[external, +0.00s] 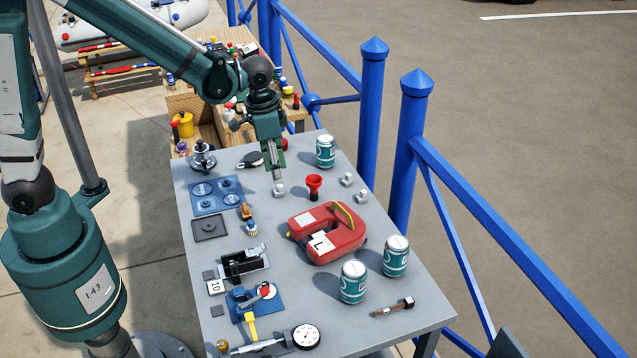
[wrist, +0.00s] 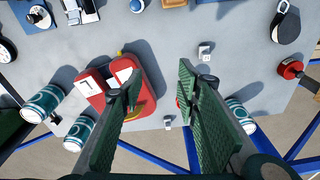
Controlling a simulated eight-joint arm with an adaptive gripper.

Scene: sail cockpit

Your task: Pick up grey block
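Several small light-grey blocks are on the table. One grey block (external: 279,191) shows just below my gripper (external: 275,172) in the external view; its gap to the fingertips is hard to judge. It appears beyond the right finger in the wrist view (wrist: 205,50). Two more grey blocks, one nearer the back (external: 347,180) and one nearer the front (external: 362,196), sit right of the red funnel (external: 314,186). One shows between the fingers, lower in the wrist view (wrist: 168,122). My gripper (wrist: 160,82) is open and empty, pointing down over the table.
Teal cans stand at the back right (external: 325,151) and front right (external: 353,282), (external: 396,257). Blue plates (external: 217,194) and small hardware line the left side. Blue railing (external: 410,150) runs beyond the right edge.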

